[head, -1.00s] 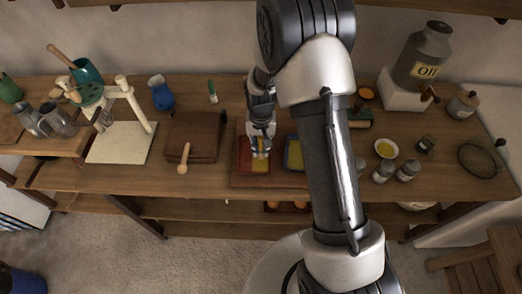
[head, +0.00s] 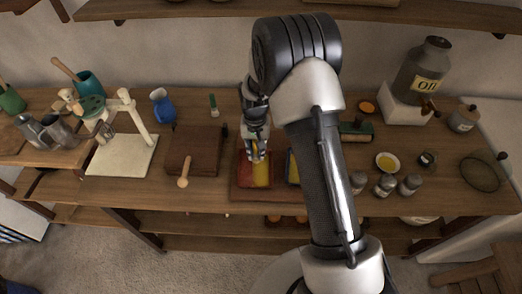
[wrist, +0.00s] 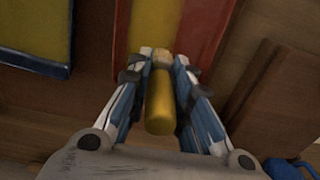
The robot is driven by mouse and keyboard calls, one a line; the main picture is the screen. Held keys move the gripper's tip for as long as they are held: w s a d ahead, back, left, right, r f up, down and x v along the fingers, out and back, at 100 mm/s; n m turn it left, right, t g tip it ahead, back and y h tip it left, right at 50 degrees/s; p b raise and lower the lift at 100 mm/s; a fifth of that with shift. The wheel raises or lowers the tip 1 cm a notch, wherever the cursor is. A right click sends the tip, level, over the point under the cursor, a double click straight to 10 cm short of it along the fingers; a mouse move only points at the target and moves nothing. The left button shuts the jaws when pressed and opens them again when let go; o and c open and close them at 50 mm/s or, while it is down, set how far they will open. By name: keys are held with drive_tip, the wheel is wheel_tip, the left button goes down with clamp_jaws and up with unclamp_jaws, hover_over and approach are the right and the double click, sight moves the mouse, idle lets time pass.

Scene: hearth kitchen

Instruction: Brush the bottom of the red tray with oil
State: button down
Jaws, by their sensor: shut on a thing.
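The red tray (head: 244,173) lies on the wooden table, with a broad yellow oily streak (head: 262,176) along its bottom. Red shows on both sides of the streak in the wrist view (wrist: 205,25). My gripper (head: 256,157) is over the tray's far part. In the wrist view my gripper (wrist: 161,62) is shut on a brush with a yellow handle (wrist: 160,108). The brush's tip points at the streak; I cannot tell whether it touches. A blue tray with a yellow bottom (wrist: 35,35) sits beside the red one, partly hidden by my arm in the head view.
A white bowl of yellow oil (head: 387,162) stands to the right among small jars (head: 385,186). A jug labelled OIL (head: 420,72) stands on a white block behind. A brown box (head: 195,148) with a wooden-handled tool (head: 183,172) is left of the trays.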

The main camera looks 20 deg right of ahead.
drive_tip(key=shift+w+a, duration=0.15)
drive_tip(key=shift+a, duration=0.45)
drive_tip(key=shift+w+a, duration=0.15)
drive_tip(key=shift+a, duration=0.45)
drive_tip(key=shift+s+a, duration=0.35)
drive_tip(key=shift+s, duration=0.9)
drive_tip(key=shift+s+a, duration=0.35)
drive_tip(key=shift+s, duration=0.9)
drive_tip(key=shift+s+a, duration=0.35)
drive_tip(key=shift+s, duration=0.9)
drive_tip(key=shift+w+d, duration=0.35)
drive_tip(key=shift+w, duration=0.9)
drive_tip(key=shift+w+d, duration=0.4)
drive_tip(key=shift+w, duration=0.9)
drive_tip(key=shift+w+d, duration=0.35)
drive_tip(key=shift+w, duration=0.9)
drive_tip(key=shift+s+a, duration=0.35)
drive_tip(key=shift+s, duration=0.9)
drive_tip(key=shift+s+a, duration=0.4)
drive_tip(key=shift+s, duration=0.85)
drive_tip(key=shift+s+a, duration=0.35)
drive_tip(key=shift+s, duration=0.9)
drive_tip(key=shift+r+p, duration=1.95)
drive_tip(key=shift+r, duration=1)
drive_tip(key=shift+r, duration=0.1)
wheel_tip(320, 180, up, 3)
drive_tip(key=shift+f+p, duration=0.1)
drive_tip(key=shift+p, duration=1)
